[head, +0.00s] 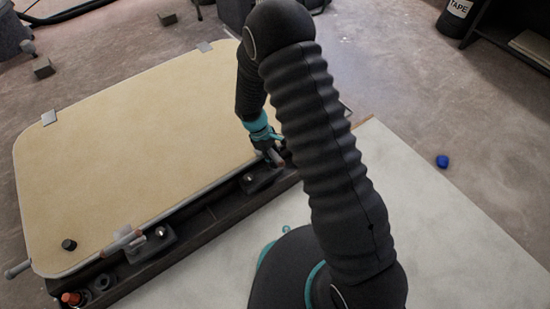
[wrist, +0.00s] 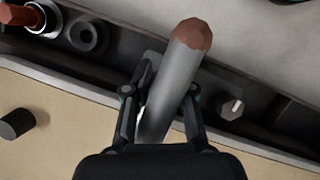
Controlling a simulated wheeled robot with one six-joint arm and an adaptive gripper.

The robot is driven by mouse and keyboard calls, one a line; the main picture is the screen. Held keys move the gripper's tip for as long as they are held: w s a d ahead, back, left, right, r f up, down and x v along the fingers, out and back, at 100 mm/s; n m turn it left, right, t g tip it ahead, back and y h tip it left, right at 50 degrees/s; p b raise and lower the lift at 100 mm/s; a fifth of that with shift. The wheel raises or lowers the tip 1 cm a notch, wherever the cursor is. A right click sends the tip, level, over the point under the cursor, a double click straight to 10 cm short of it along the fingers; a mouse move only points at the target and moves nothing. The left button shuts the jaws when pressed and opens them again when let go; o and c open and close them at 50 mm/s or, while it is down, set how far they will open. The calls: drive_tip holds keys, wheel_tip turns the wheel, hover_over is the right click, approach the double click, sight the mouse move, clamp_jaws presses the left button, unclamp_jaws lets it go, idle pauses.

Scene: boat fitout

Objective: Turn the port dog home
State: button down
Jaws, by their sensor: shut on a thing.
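A tan hatch panel (head: 120,150) with rounded corners lies against a dark sill (head: 200,222). Two dog handles with brown tips stand along the sill. My gripper (head: 268,150) is at the far-right one. In the wrist view my gripper (wrist: 160,108) is shut around that dog handle (wrist: 172,85), a grey bar slanting up and right to its brown tip. Its dark mount with a pale bolt (wrist: 234,106) is beside it. The other dog handle (head: 122,243) lies along the panel's near edge, apart from my gripper. I cannot tell from a marking which is port.
An orange-tipped fitting (head: 71,298) and a black knob (head: 69,245) are near the left handle. Similar fittings show left in the wrist view (wrist: 40,17). A pale surface (head: 425,240) lies right. My arm hides part of the sill. A blue lump (head: 442,161) is on the floor.

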drive_tip(key=c, duration=1)
unclamp_jaws()
drive_tip(key=shift+c, duration=0.2)
drive_tip(key=v, duration=1.2)
drive_tip(key=shift+w, duration=0.1)
